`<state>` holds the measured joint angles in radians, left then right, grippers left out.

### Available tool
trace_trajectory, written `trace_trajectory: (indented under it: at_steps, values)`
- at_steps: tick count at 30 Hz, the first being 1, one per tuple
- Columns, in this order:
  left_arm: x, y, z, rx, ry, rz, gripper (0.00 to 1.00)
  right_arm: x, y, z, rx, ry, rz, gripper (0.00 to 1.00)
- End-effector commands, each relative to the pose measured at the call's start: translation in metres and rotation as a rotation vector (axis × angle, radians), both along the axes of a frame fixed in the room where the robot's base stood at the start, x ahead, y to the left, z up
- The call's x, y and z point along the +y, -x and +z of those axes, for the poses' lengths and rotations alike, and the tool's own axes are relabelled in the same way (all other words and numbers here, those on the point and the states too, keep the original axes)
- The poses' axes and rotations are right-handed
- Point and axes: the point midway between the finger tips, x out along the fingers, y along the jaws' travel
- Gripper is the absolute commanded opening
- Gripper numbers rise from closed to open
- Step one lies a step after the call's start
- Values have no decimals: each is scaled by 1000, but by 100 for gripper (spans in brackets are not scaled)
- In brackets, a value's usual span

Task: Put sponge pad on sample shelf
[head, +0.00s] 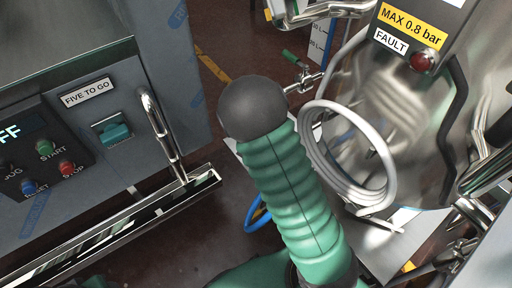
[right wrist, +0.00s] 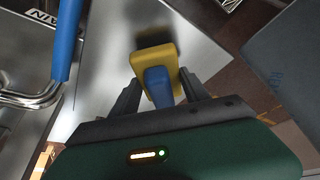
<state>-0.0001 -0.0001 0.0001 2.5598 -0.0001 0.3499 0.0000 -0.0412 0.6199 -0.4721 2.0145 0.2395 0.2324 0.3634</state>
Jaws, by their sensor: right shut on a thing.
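My right gripper (right wrist: 160,84) shows in the right wrist view, its two dark fingers on either side of a yellow and blue piece, which looks like the sponge pad (right wrist: 154,58). The gripper is shut on its blue part, and the yellow part sticks out beyond the fingertips. A pale grey surface lies behind the pad; I cannot tell whether the pad touches it. I cannot make out a sample shelf for certain in either view. In the head view a green ribbed arm section of mine crosses the middle and hides what is behind it. My left gripper is not in view.
In the head view a control panel (head: 45,160) with buttons stands at the left, with a metal handle (head: 160,135) and a ledge (head: 120,225). A shiny vessel (head: 390,110) and a coiled white hose (head: 387,180) are at the right. A blue bar (right wrist: 66,40) shows in the wrist view.

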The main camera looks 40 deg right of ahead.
Motion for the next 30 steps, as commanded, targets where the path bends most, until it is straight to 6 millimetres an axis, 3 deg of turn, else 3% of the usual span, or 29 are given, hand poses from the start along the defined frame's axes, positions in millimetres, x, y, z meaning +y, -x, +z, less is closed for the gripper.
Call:
trace_trajectory:
  at_steps: [1, 2, 10, 11, 15, 25, 30]
  values:
    - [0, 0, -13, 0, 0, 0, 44, 0, 1, -17, 3, 0, -1, 10]
    - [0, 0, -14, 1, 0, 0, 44, -1, 1, -19, 1, 0, -1, 10]
    - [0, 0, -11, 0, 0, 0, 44, -1, 1, -17, 0, 0, -1, 10]
    - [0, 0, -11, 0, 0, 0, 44, -1, 1, -17, 0, 0, -1, 55]
    - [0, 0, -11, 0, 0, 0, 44, 0, 1, -17, 0, 0, -1, 73]
    - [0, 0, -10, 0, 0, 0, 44, 0, 1, -15, 0, 0, -1, 76]
    - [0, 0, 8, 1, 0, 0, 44, 8, 6, 14, -2, 0, 2, 76]
